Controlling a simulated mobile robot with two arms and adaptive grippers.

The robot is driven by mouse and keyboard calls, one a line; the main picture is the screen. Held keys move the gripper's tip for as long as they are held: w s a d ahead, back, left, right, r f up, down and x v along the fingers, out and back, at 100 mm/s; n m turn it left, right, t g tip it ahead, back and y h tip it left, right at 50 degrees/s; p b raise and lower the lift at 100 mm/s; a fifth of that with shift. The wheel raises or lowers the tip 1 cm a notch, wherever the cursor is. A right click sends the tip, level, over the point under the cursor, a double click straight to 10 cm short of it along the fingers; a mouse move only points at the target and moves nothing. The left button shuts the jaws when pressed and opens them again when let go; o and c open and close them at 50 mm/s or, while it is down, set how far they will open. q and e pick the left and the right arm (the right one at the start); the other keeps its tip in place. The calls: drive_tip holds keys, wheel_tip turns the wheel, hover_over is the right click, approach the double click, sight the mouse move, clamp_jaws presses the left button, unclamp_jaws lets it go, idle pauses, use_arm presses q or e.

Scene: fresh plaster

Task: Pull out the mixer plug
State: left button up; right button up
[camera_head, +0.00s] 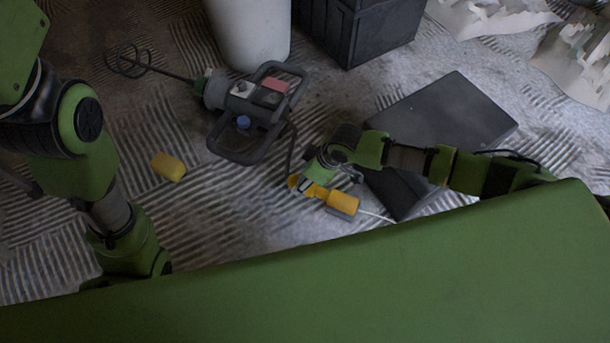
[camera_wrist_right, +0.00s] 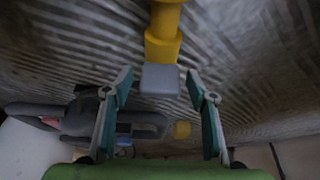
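The mixer (camera_head: 243,103) lies on the floor in the head view, with a grey frame handle and a thin whisk shaft pointing left. Its dark cable runs down to a yellow connection. The yellow plug (camera_head: 316,191) meets a yellow connector with a grey end (camera_head: 343,203), which has a white cable leading right. My right gripper (camera_head: 322,180) is at this connection. In the right wrist view its teal fingers (camera_wrist_right: 158,80) stand apart, with the grey end (camera_wrist_right: 160,80) between them and gaps on both sides. My left gripper is hidden below my left arm.
A yellow block (camera_head: 168,167) lies on the floor to the left. A dark flat slab (camera_head: 440,115) lies under my right arm. A white bucket (camera_head: 250,35) and a dark crate (camera_head: 360,28) stand at the back. Torn white sheets (camera_head: 490,18) lie at upper right.

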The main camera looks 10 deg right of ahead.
drive_tip(key=v, duration=1.2)
idle(0.5)
